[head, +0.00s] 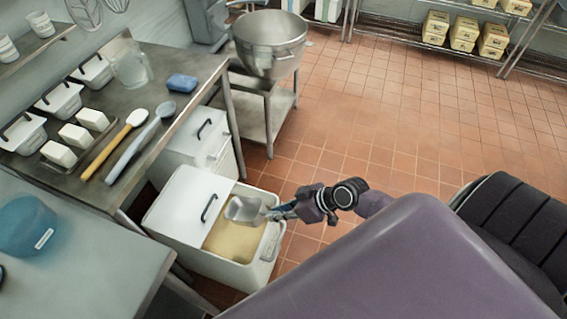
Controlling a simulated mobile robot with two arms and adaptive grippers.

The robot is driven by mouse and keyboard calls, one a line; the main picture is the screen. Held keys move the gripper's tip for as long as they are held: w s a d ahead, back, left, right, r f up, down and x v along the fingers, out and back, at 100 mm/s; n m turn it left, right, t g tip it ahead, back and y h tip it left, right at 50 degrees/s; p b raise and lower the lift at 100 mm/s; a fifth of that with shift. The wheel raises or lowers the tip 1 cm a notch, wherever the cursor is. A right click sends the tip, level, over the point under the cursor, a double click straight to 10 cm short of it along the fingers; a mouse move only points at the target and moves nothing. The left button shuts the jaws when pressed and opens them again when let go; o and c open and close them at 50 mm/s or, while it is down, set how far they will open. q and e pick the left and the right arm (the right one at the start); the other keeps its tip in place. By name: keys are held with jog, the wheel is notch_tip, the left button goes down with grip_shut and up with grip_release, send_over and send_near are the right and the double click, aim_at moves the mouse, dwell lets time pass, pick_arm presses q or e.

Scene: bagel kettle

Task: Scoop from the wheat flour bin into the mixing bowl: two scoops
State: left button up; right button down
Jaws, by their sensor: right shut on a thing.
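My right gripper (297,208) is shut on the handle of a metal scoop (245,209). The scoop's head is over the open half of a white bin (257,284) on the floor. Pale tan flour (232,243) shows inside the bin. I cannot tell whether the scoop holds flour or touches it. The bin's white lid (190,207) with a dark handle covers its left part. A large steel mixing bowl (270,55) stands on a low stand at the back. My left gripper is not in view.
A blue container (28,226) sits on the near counter. The tiled floor (400,110) is clear.

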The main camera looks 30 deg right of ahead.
aim_at(249, 215)
jog(key=shift+g+h, duration=0.7)
jog(key=shift+g, duration=0.2)
jog(key=w+a+p, duration=0.1)
jog(key=p, duration=0.1)
jog(key=w+a+r+p, duration=0.1)
jog(key=w+p, duration=0.1)
jog(key=shift+w+a+r, duration=0.15)
jog(key=shift+a+r, duration=0.05)
jog(key=shift+a, duration=0.05)
jog(key=shift+w+a+f+g+h+p, duration=0.15)
jog(key=shift+w+a+g+h+p, duration=0.3)
jog(key=shift+w+a, duration=0.3)
jog(key=shift+g+h, duration=0.45)
jog(key=shift+g, duration=0.2)
jog(key=b+x, duration=0.8)
jog(key=w+b+x, duration=0.1)
jog(key=b+x, duration=0.3)
jog(key=b, duration=0.1)
jog(key=shift+d+f, duration=0.2)
jog(key=shift+d, duration=0.1)
jog(key=shift+t+y, duration=0.3)
jog(key=shift+t, duration=0.1)
jog(key=b+x, duration=0.1)
jog(key=x, duration=0.1)
jog(key=b+x, duration=0.1)
jog(key=b, duration=0.1)
jog(key=b+x, duration=0.1)
jog(key=x, duration=0.1)
jog(key=shift+d+f, duration=0.25)
jog(key=shift+f, duration=0.15)
